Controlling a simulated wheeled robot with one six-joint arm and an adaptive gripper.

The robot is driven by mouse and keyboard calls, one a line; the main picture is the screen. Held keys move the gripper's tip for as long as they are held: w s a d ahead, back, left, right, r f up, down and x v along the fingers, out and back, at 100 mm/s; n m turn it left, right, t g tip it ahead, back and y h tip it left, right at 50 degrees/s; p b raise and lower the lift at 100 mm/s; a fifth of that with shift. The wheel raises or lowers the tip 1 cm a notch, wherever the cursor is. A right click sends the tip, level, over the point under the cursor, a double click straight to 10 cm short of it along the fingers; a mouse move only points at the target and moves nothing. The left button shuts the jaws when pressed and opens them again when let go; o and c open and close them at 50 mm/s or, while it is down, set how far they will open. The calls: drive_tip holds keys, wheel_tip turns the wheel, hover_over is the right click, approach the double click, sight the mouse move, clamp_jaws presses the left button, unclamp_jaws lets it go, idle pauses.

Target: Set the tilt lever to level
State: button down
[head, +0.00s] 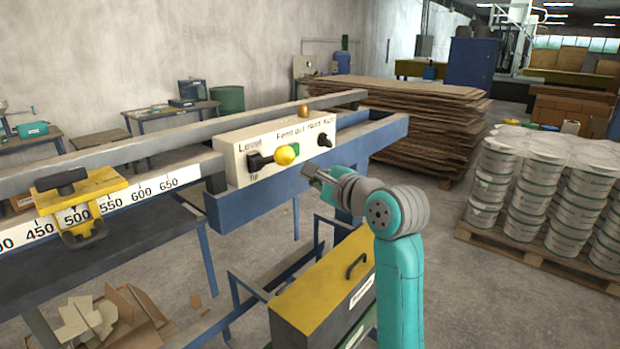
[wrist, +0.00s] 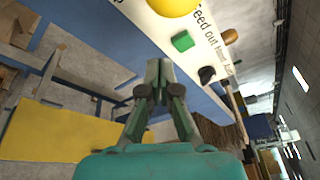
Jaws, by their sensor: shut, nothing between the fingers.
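The tilt lever is a black arm (head: 260,161) with a yellow ball knob (head: 285,154) on the left of the cream control box (head: 232,160). Its labels read "Level" above and "Tip" below. The lever sticks out sideways from its black mount, between the labels; its exact setting is hard to tell. In the wrist view the yellow knob (wrist: 173,5) is cut by the top edge. My gripper (head: 311,173) is shut and empty, to the right of and lower than the knob, apart from it. Its closed fingertips (wrist: 158,68) point towards the blue beam below the box.
On the box are a green button (wrist: 183,41), a black knob (head: 324,140) and an orange-brown button (head: 304,111) on top. A blue beam (head: 270,202) runs under the box. A yellow-lidded case (head: 310,285) stands below. A yellow clamp (head: 80,200) sits on the ruler at left.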

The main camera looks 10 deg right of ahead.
drive_tip(key=r+v, duration=0.1)
drive_tip(key=v, duration=0.8)
drive_tip(key=shift+d+r, duration=0.25)
drive_tip(key=shift+d, duration=0.15)
drive_tip(key=shift+f, duration=0.1)
drive_tip(key=s+f+n+h, duration=0.2)
drive_tip(key=s+f+n, duration=0.15)
drive_tip(key=f, duration=1.65)
drive_tip(key=s+f+n+h, duration=0.2)
drive_tip(key=s+f+n, duration=0.1)
drive_tip(key=s+f, duration=0.9)
drive_tip(key=s+f+n+h, duration=0.2)
drive_tip(key=s+f+n, duration=0.5)
drive_tip(key=s, duration=0.8)
drive_tip(key=s+n, duration=0.7)
drive_tip(key=s, duration=1.1)
drive_tip(key=shift+s+a+r+g, duration=0.25)
drive_tip(key=shift+s+g, duration=0.05)
drive_tip(key=shift+g, duration=0.1)
